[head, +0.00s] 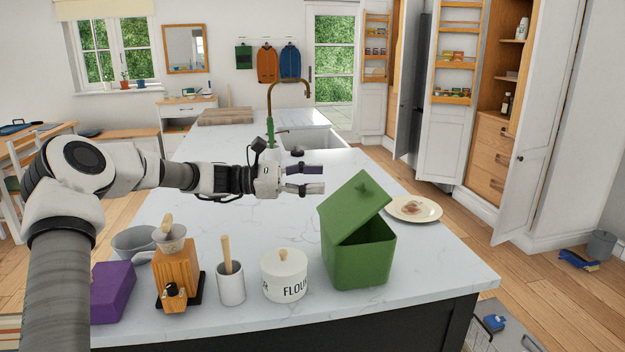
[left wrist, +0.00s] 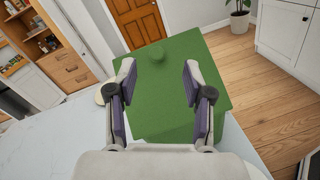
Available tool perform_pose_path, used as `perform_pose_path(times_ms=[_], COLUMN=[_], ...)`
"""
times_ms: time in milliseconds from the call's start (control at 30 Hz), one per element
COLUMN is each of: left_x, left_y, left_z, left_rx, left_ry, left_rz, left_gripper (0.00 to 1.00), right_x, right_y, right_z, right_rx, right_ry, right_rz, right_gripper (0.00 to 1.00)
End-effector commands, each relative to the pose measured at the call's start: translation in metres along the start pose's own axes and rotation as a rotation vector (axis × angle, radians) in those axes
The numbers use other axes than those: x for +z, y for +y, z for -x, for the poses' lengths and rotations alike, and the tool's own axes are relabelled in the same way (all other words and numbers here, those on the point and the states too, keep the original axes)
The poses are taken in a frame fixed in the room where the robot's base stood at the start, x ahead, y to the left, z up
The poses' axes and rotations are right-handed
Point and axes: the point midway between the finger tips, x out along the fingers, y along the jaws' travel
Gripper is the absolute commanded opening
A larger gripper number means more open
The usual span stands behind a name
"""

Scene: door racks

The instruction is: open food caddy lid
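The green food caddy (head: 360,258) stands on the marble counter, right of the flour jar. Its green lid (head: 352,208) is raised and tilted, with a dark gap showing between lid and box at the right. A small knob sits on the lid. My left gripper (head: 318,179) is open and empty, above the counter just left of the lid's upper part. In the left wrist view the lid (left wrist: 168,85) fills the space beyond and between the open fingers (left wrist: 158,82). I cannot tell whether a finger touches it. My right gripper is not in view.
A white flour jar (head: 284,275), a utensil pot (head: 230,283), a wooden coffee grinder (head: 177,270) and a purple box (head: 112,290) line the counter's front. A plate with food (head: 413,209) lies right of the caddy. The counter behind is mostly clear up to the sink (head: 305,141).

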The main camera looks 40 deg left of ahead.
Motion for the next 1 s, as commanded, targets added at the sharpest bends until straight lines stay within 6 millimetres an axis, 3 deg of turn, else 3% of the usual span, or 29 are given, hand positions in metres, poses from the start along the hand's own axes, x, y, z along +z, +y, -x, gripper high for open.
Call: perform_pose_path(times_ms=[267,700,1000], left_x=[0.001,0.002,0.000], left_y=[0.001,0.001,0.000], left_z=[0.009,0.107,0.118], left_rx=[0.003,0.004,-0.001], left_ry=[-0.002,-0.003,0.003], left_rz=[-0.001,-0.003,0.000], left_gripper=[0.51,0.51,0.51], right_x=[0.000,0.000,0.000], right_y=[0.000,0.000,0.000], right_z=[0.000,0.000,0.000], right_rx=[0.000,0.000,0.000], right_ry=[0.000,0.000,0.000], right_rz=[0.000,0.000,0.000], right_gripper=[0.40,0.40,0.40])
